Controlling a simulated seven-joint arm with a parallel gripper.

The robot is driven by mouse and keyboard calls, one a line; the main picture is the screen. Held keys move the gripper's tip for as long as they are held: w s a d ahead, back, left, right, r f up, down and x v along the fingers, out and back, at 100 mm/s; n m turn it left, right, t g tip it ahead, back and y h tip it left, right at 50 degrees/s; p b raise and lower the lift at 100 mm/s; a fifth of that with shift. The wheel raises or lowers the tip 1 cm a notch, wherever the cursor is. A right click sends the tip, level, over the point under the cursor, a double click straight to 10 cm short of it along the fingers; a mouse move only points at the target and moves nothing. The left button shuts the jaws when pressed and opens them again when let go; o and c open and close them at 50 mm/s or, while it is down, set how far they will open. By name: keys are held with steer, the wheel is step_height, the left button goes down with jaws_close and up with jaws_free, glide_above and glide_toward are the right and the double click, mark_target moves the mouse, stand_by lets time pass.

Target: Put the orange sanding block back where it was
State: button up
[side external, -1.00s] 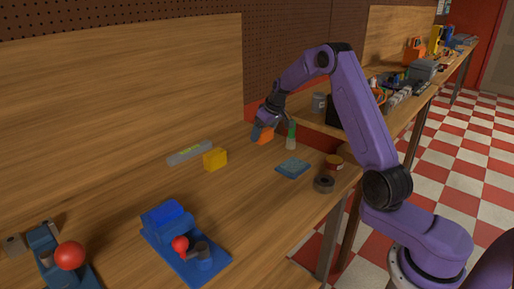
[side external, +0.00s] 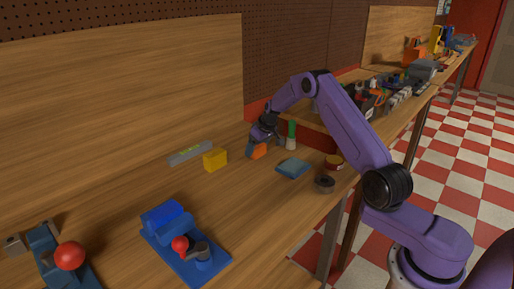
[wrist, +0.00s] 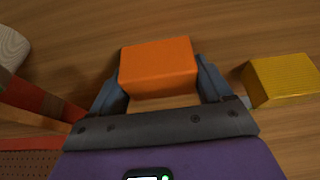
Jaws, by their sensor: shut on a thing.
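The orange sanding block (side external: 257,152) is between the fingers of my gripper (side external: 262,143) in the side external view, at or just above the wooden bench top. In the wrist view the orange sanding block (wrist: 158,67) fills the space between the two fingertips of my gripper (wrist: 160,85), and both fingers press on its short sides. Bench wood shows beyond it. I cannot tell whether its underside touches the bench.
A yellow block (side external: 215,159) stands left of my gripper, beside a grey level-like bar (side external: 190,153). A green-topped bottle (side external: 291,136) stands close on the right. A blue-grey pad (side external: 293,168), a dark ring (side external: 324,184) and a small red jar (side external: 334,162) lie nearer the edge.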

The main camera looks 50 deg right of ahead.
steer(key=shift+f, duration=0.15)
steer(key=o, duration=0.9)
steer(key=shift+o, duration=0.2)
steer(key=v, duration=1.2)
steer(key=shift+r, duration=0.25)
